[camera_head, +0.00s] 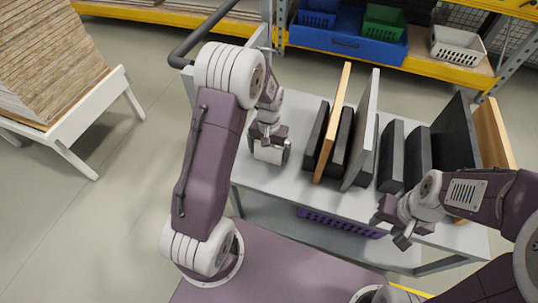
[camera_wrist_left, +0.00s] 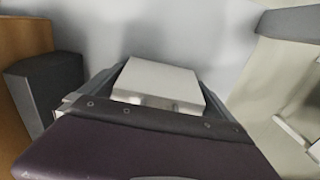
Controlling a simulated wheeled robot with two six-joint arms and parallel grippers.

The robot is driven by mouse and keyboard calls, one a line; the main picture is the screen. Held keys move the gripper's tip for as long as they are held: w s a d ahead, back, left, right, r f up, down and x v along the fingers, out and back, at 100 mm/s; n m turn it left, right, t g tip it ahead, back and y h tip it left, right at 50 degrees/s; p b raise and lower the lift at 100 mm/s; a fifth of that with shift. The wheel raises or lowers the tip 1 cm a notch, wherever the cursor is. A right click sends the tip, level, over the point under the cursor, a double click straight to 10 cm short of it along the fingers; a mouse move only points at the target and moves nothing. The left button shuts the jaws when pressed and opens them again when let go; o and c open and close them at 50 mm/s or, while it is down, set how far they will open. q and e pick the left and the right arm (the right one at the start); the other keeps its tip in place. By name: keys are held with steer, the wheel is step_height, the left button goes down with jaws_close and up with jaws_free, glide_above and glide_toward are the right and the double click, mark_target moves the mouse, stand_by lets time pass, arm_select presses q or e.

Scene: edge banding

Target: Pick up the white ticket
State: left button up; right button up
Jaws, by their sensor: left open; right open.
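The white ticket (camera_head: 269,154) looks like a small pale block at the left part of the grey table top. My left gripper (camera_head: 268,148) points down over it, with its fingers apart on either side of it. In the left wrist view the white ticket (camera_wrist_left: 160,78) lies between the two open fingers of my left gripper (camera_wrist_left: 162,88), and the gripper body hides its near part. I cannot tell whether the fingers touch it. My right gripper (camera_head: 392,228) is open and empty at the front right of the table.
Several upright boards, including a wooden board (camera_head: 333,122) and a pale board (camera_head: 362,130), stand in dark holders (camera_head: 391,157) to the right of the ticket. A purple basket (camera_head: 340,222) sits on the lower shelf. Stacked boards (camera_head: 50,60) stand at left.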

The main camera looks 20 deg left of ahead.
arm_select(q)
steer(key=shift+f, duration=0.15)
steer(key=c, duration=1)
steer(key=r+p, duration=0.2)
steer(key=r, duration=0.1)
steer(key=w+r+p, duration=0.1)
steer(key=r, duration=0.1)
steer(key=shift+a, duration=0.15)
steer(key=shift+c, duration=0.2)
steer(key=w+a+r+p, duration=0.3)
steer(key=w+r, duration=0.3)
steer(key=w, duration=0.4)
steer(key=shift+p, duration=0.3)
